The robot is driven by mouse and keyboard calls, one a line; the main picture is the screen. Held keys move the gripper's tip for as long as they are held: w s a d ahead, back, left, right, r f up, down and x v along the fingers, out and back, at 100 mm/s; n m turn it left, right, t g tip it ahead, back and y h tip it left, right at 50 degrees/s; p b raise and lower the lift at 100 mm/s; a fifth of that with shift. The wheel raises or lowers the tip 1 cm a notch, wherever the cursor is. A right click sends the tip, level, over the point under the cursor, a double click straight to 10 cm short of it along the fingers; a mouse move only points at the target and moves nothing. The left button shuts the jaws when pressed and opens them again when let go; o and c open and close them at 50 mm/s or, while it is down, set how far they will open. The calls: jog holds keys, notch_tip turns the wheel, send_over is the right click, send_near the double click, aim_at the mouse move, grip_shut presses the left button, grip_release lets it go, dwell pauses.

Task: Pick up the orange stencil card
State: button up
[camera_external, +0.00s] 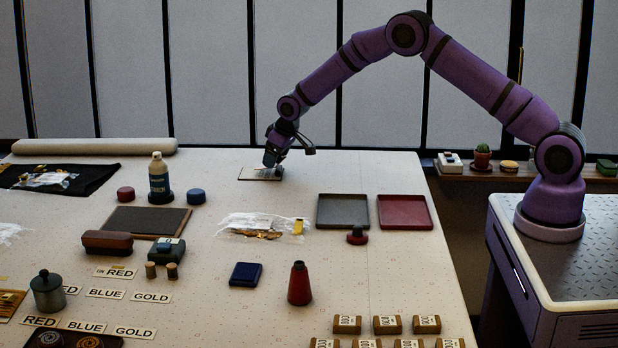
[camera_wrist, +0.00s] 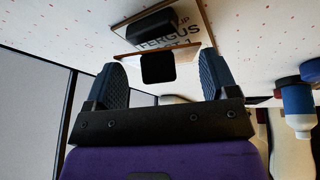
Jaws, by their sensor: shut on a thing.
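My gripper (camera_external: 271,161) is low over the far part of the table, at a pale board (camera_external: 250,174) with a thin brown edge. In the wrist view, my gripper (camera_wrist: 164,57) has its two blue ribbed fingers at either end of a thin orange-brown card (camera_wrist: 189,52), shut on it. A black block covers the card's middle. Beyond it is the board (camera_wrist: 186,30), with dark lettering that reads "FERGUS" and "ACT 1" in part. I cannot tell whether the card touches the board. In the external view, I cannot make out the card.
A grey tray (camera_external: 343,211) and a red tray (camera_external: 405,212) stand to the right. A clear bag (camera_external: 262,225), a bottle (camera_external: 159,180) and a dark slate (camera_external: 147,220) lie nearer. A white roll (camera_external: 95,146) lies at the far left edge. The table right of the board is clear.

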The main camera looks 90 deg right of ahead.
notch_tip(320, 180, up, 2)
jog(key=shift+r, duration=0.15)
jog(key=s+a+r, duration=0.1)
jog(key=s+a, duration=0.5)
jog(key=s, duration=0.8)
jog(key=t, duration=0.3)
send_near(261, 171)
jog(key=shift+w+a+r+m, duration=0.15)
jog(key=shift+w, duration=0.4)
jog(key=shift+w+a+r+m, duration=0.15)
jog(key=shift+w+r, duration=0.05)
jog(key=shift+w, duration=0.3)
jog(key=shift+w+d+f, duration=0.1)
jog(key=shift+w+f, duration=0.05)
jog(key=shift+w, duration=0.05)
jog(key=shift+f, duration=1.6)
jog(key=shift+f, duration=0.1)
jog(key=shift+f, duration=0.4)
jog(key=o, duration=0.9)
jog(key=shift+s+f, duration=0.1)
jog(key=shift+c, duration=0.2)
